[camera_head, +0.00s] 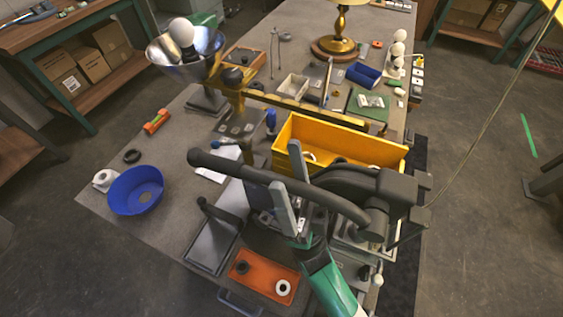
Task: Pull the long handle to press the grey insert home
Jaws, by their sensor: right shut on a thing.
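The long handle (235,168) is a dark grey bar with a rounded end. It runs from the left down to the right, into the hub of the dark press (365,188). My right gripper (287,165) reaches up from the bottom, its two pale fingers on either side of the handle around its middle. It is shut on the handle. The handle's rounded end sticks out to the left of the fingers. I cannot make out the grey insert; the handle, press and gripper cover much of the working area. My left gripper is not in view.
A yellow bin (345,150) stands right behind the handle. An orange tray (262,280) and a dark grey tray (212,247) lie in front. A blue bowl (135,190) sits at the left edge. A brass lamp base (338,42) stands at the back.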

